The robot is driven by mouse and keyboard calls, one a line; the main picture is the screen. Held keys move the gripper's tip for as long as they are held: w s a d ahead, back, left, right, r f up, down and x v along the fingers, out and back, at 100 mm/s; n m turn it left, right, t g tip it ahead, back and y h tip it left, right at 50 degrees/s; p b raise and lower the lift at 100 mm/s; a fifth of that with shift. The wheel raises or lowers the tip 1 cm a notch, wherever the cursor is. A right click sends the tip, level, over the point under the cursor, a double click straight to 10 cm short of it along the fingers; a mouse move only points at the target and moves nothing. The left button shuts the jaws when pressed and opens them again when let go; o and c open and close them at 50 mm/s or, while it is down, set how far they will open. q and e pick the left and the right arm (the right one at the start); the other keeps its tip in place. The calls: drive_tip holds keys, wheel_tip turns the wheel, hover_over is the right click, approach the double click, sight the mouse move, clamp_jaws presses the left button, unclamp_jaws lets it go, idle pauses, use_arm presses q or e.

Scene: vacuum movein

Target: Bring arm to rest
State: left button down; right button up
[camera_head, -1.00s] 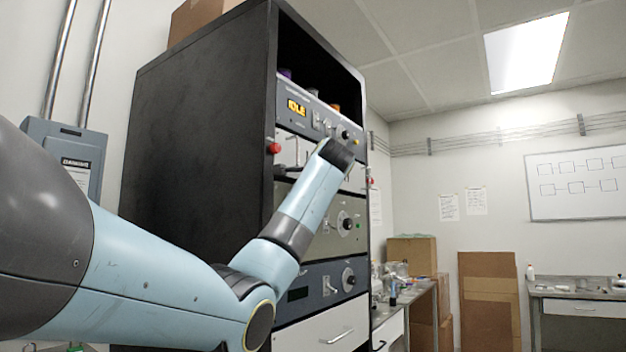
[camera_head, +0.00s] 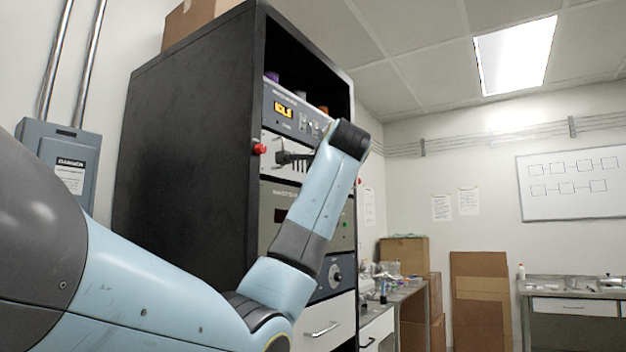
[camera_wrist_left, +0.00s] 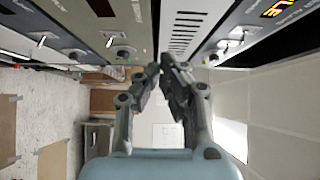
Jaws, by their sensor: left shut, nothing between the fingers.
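My left arm reaches in from the left in the head view and bends up in front of the black equipment rack (camera_head: 185,150). The rack's panels with knobs and switches run along the top of that view, beside the fingertips. I cannot tell the exact gap between them. My right gripper is in neither view.
The rack carries an orange-lit display (camera_head: 284,109), a red button (camera_head: 260,149) and a white drawer (camera_head: 328,325) below. A grey electrical box (camera_head: 62,160) is on the left wall. Cardboard boxes (camera_head: 405,250) and a bench (camera_head: 570,290) stand farther right.

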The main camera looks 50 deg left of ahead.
use_arm(q)
drive_tip(key=shift+s+d, duration=0.35)
drive_tip(key=shift+d, duration=0.05)
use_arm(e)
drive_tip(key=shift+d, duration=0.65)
